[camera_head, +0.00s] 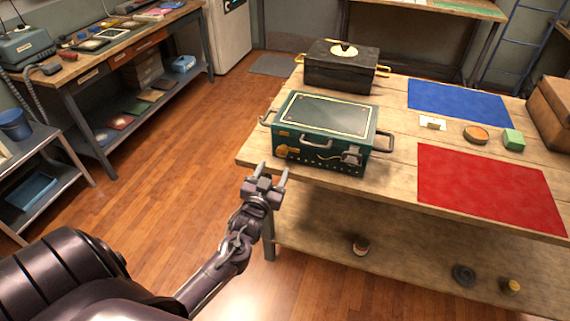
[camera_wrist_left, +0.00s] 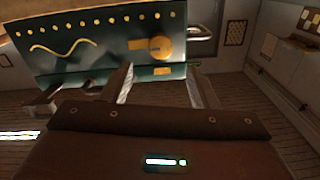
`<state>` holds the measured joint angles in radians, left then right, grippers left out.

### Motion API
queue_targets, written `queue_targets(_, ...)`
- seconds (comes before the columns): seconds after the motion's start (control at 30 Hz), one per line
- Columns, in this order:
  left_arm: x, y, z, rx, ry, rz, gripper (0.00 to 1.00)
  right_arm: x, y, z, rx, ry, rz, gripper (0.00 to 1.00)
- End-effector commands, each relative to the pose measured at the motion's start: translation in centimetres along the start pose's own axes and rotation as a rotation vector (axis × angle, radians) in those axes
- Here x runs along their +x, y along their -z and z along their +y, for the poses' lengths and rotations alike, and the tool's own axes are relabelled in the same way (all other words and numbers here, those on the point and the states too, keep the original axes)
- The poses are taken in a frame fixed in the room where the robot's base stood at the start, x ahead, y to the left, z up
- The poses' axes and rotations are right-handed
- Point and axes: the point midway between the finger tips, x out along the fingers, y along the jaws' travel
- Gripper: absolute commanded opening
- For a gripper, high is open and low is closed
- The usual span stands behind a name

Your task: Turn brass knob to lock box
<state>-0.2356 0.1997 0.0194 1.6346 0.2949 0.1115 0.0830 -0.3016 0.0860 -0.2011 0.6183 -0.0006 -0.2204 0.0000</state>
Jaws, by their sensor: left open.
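A dark green box (camera_head: 322,132) with a lid, gold trim and side handles stands near the table's left front corner. Its brass knob (camera_head: 281,149) is on the left of the front face. In the left wrist view the box front (camera_wrist_left: 90,45) appears upside down, with the round brass knob (camera_wrist_left: 157,47) and a gold wavy line. My left gripper (camera_head: 272,170) is open and empty in front of the box, below the knob in the head view. Its two fingers (camera_wrist_left: 160,88) point toward the knob and look apart from it. My right gripper is not in view.
The wooden table (camera_head: 395,190) also holds a black box (camera_head: 342,72) behind, a blue mat (camera_head: 460,103), a red mat (camera_head: 490,188), a round brown item (camera_head: 475,135) and a green block (camera_head: 513,140). The floor (camera_head: 140,205) left of the table is open.

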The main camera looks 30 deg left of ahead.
Motion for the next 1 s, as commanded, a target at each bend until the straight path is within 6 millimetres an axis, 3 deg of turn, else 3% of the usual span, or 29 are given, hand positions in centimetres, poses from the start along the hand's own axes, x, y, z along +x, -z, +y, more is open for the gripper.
queue_targets(0.2, 3.6, 0.1, 0.0, 0.000, -0.001, 0.000, 0.54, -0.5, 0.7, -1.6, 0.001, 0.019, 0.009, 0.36)
queue_targets(0.4, 6.1, -0.1, 0.1, 0.000, -0.001, -0.003, 0.54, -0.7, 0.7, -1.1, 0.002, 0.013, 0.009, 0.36)
queue_targets(0.8, 6.9, -0.1, 0.1, 0.000, -0.002, -0.004, 0.54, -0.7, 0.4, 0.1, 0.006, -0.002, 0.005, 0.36)
queue_targets(1.0, 6.9, -0.1, 0.1, 0.000, -0.002, -0.004, 0.28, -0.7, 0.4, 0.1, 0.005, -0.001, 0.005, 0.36)
